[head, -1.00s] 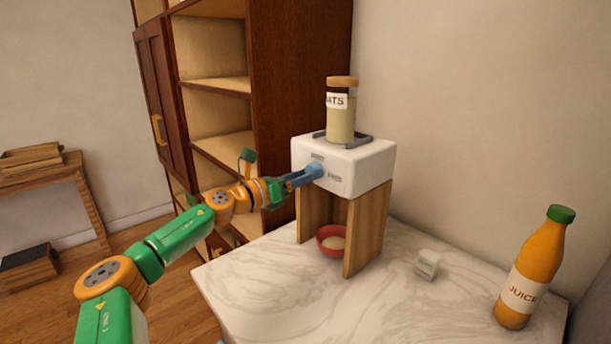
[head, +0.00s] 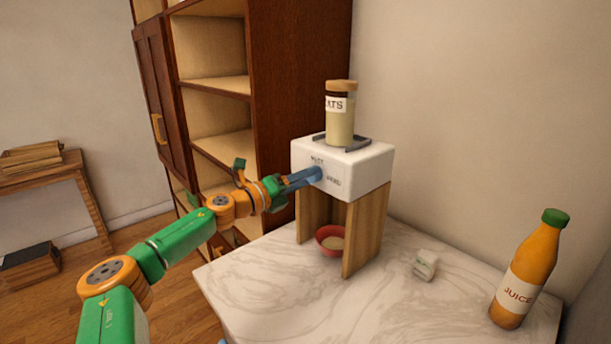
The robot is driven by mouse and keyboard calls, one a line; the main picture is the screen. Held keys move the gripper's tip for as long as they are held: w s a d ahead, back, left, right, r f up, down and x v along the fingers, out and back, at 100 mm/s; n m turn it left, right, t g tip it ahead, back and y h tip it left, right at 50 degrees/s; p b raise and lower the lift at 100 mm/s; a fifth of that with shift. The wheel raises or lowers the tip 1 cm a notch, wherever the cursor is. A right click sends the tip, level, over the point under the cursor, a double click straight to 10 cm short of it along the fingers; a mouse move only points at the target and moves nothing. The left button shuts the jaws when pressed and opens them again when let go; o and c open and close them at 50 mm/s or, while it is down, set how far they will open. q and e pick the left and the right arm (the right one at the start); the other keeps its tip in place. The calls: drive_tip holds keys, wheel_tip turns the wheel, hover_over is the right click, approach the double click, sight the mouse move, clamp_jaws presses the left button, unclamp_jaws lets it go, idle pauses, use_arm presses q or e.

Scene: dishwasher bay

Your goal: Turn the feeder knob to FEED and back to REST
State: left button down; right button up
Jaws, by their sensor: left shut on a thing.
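The feeder is a white box (head: 366,174) on wooden side panels, standing on the marble-topped table. Its blue knob (head: 318,174) is on the white front face, between small labels too blurred to read surely. My left gripper (head: 313,175) reaches in from the left and is shut on the knob, its fingers hiding part of it. The knob's exact angle is hard to tell. A jar of pale oats (head: 340,122) with a wooden lid stands on top of the feeder. A red bowl (head: 328,248) under the feeder holds something beige. My right gripper is not in view.
An orange juice bottle (head: 526,272) with a green cap stands at the right of the marble table (head: 300,300). A small white box (head: 425,264) lies near the feeder. A tall wooden cabinet (head: 300,80) stands behind my left arm. The table's front middle is clear.

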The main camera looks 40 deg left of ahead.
use_arm(q)
drive_tip(key=shift+r+n+p, duration=0.15)
drive_tip(key=shift+n+p, duration=2.35)
drive_tip(key=shift+n, duration=2.6)
drive_tip(key=shift+c, duration=1.8)
unclamp_jaws()
drive_tip(key=shift+s, duration=0.1)
